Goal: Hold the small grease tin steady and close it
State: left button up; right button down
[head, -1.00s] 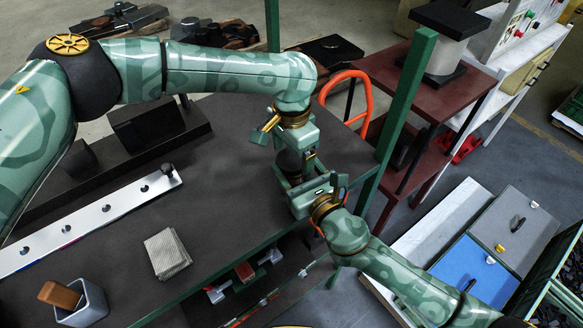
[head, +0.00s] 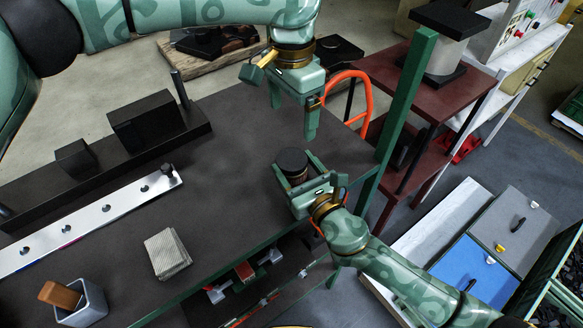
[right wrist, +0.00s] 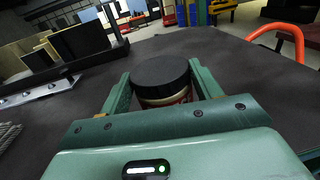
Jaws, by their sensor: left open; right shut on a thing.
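The small grease tin (head: 294,176) stands upright on the dark bench top, near its right edge. Its black lid (head: 291,160) sits on top and looks level; I cannot tell how tight it is. In the right wrist view the lid (right wrist: 160,75) covers the top, and a pale strip of the tin's side (right wrist: 165,100) shows under it. My right gripper (head: 298,167) is shut around the tin's sides, one finger on each side. My left gripper (head: 293,118) is open and empty, above and behind the tin, clear of the lid.
A silver strip with holes (head: 95,222), a stack of grey cloths (head: 167,254) and a grey box with a brown-handled thing (head: 85,305) lie on the bench's left. Black blocks (head: 145,120) stand behind. A green post (head: 400,120) rises right of the tin.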

jog(key=shift+c, duration=1.2)
grip_release()
jog(key=b+v, duration=0.3)
jog(key=v, duration=1.3)
jog(key=shift+s, duration=0.15)
jog(key=shift+d, duration=0.1)
